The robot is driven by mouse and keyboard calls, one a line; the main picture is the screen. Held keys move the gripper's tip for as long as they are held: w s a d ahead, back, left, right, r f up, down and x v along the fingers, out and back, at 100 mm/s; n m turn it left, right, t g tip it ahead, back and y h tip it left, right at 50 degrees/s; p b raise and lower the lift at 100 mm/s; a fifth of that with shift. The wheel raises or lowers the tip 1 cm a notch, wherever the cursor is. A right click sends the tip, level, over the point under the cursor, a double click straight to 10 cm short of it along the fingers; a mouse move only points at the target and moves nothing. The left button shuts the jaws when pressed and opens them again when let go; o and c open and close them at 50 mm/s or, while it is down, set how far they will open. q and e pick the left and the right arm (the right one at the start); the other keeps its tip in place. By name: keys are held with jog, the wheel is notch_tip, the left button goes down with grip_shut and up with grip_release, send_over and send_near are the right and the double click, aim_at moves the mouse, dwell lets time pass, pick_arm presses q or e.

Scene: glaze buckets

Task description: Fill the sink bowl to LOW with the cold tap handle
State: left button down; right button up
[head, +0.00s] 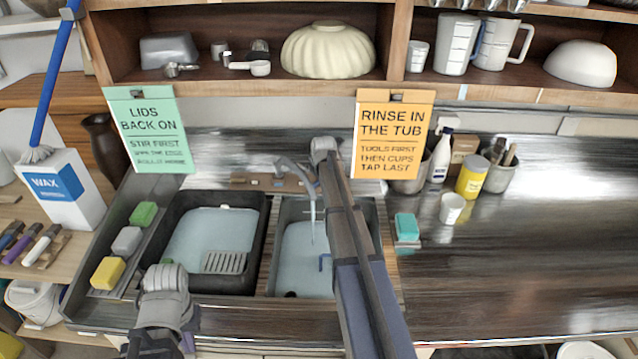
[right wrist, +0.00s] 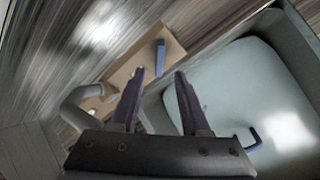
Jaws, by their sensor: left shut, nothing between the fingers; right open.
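The sink bowl (head: 294,248) is the right basin. Pale bluish water shows in it, and a thin stream falls from the grey curved spout (head: 297,171). No LOW mark is readable. A blue handle (right wrist: 160,55) stands on the wooden tap board (right wrist: 172,42) in the right wrist view. My right gripper (right wrist: 158,76) is open, with the blue handle just beyond and between its fingertips; contact cannot be told. In the head view my right arm hides the handle. My left gripper (head: 165,279) is shut and empty in front of the black tub.
The black tub (head: 262,215) left of the bowl holds water and a grey slotted rack (head: 224,262). Sponges (head: 127,240) line its left side. A teal sponge (head: 406,227) and white cup (head: 451,208) are right of the bowl. The right counter is largely clear. Two signs hang from the shelf.

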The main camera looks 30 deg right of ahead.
aim_at(318, 182)
jog(key=b+x, duration=0.5)
jog(key=x, duration=0.1)
jog(key=shift+w+d+f, duration=0.1)
jog(key=shift+w+f, duration=0.05)
jog(key=shift+f, duration=0.2)
jog(key=shift+c, duration=0.2)
grip_shut()
